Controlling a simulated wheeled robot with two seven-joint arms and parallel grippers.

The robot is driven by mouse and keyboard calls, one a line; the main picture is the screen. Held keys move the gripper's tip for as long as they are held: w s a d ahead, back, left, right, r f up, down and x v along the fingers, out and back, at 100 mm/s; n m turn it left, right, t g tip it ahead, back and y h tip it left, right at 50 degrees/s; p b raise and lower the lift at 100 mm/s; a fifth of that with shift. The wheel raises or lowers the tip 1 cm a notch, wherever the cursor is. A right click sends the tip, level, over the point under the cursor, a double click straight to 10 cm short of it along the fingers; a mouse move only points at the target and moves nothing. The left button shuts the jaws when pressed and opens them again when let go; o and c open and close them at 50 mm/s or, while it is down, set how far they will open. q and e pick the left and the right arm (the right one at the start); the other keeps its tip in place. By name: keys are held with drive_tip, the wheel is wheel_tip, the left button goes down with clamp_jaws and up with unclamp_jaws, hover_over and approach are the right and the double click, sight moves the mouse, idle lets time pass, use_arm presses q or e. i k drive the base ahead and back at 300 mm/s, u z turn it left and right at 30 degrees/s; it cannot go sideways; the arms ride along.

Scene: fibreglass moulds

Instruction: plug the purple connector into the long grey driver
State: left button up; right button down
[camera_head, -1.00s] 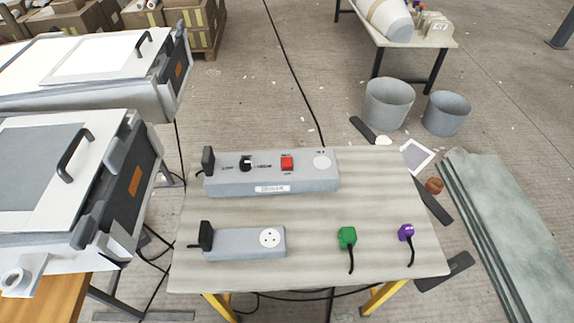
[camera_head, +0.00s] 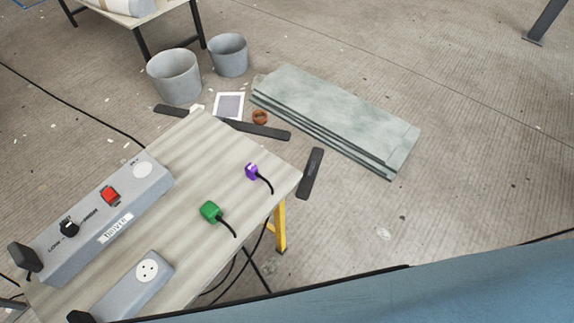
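The purple connector (camera_head: 252,171) lies on the table near its right corner, with a short black cable trailing toward the edge. The long grey driver (camera_head: 98,222) lies on the left part of the table. It has a red switch (camera_head: 111,196), a black knob (camera_head: 68,228) and a round white socket (camera_head: 143,169) at its far end, which looks empty. A green connector (camera_head: 210,212) with a black cable lies between the purple connector and the shorter grey box. Neither of my grippers shows in the head view.
The shorter grey box (camera_head: 134,289) with a round socket sits at the table's near edge. Two grey buckets (camera_head: 174,76) (camera_head: 228,55), black strips (camera_head: 311,173) and a stack of greenish slabs (camera_head: 335,118) are on the floor beyond. A blue surface (camera_head: 450,285) fills the lower right. Open floor lies right.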

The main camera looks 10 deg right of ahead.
sight(55, 257)
drive_tip(key=u, duration=1.45)
drive_tip(key=k, duration=0.45)
drive_tip(key=z, duration=0.75)
